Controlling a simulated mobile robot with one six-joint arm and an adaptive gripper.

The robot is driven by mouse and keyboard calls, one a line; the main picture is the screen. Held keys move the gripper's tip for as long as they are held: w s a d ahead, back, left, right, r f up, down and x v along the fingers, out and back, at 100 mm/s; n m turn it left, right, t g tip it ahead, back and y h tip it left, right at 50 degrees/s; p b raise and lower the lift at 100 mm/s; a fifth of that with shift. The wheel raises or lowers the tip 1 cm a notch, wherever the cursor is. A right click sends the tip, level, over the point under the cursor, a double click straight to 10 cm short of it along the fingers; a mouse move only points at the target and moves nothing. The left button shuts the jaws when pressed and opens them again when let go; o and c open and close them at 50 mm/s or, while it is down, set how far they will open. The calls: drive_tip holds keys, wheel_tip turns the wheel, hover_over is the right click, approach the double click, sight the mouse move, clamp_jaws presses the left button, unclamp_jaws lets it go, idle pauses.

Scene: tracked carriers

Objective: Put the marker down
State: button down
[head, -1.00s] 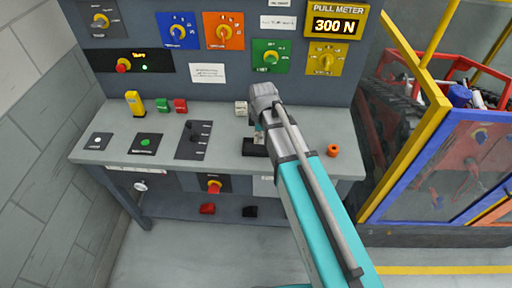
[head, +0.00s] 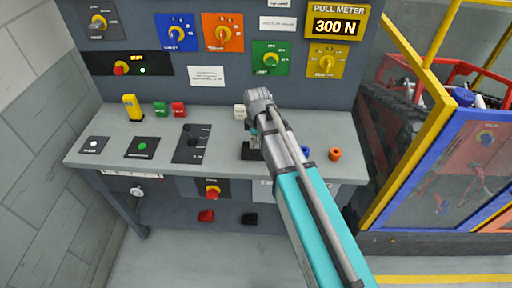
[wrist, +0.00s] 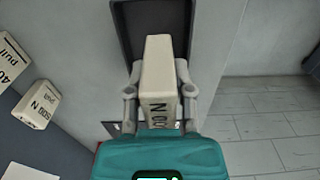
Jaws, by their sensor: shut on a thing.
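The marker (wrist: 158,70) is a cream block with dark lettering ending in N, partly covered by my gripper. In the wrist view my gripper (wrist: 158,88) is shut on it, one grey finger on each side. A dark, shallow tray (wrist: 123,28) lies beneath and beyond the marker, which overlaps it in this view. I cannot tell whether the marker touches the tray. In the head view the black tray (head: 246,153) shows on the bench beside my wrist, and the fingers and held marker are mostly hidden.
Two other cream blocks, one marked 500 N (wrist: 38,104) and one cut off (wrist: 10,62), sit at left in the wrist view. A fenced carrier stands right.

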drive_tip(key=shift+w+a+f+b, duration=0.15)
drive_tip(key=shift+w+f+b, duration=0.15)
drive_tip(key=shift+f, duration=0.2)
drive_tip(key=shift+s+f+b, duration=0.1)
drive_tip(key=shift+f+b, duration=1.25)
drive_tip(key=shift+f, duration=0.15)
drive_tip(key=c, duration=0.8)
unclamp_jaws()
drive_tip(key=shift+o, duration=0.2)
wheel_tip(320, 180, up, 12)
drive_tip(key=p, duration=1.2)
drive_tip(key=shift+r, duration=0.2)
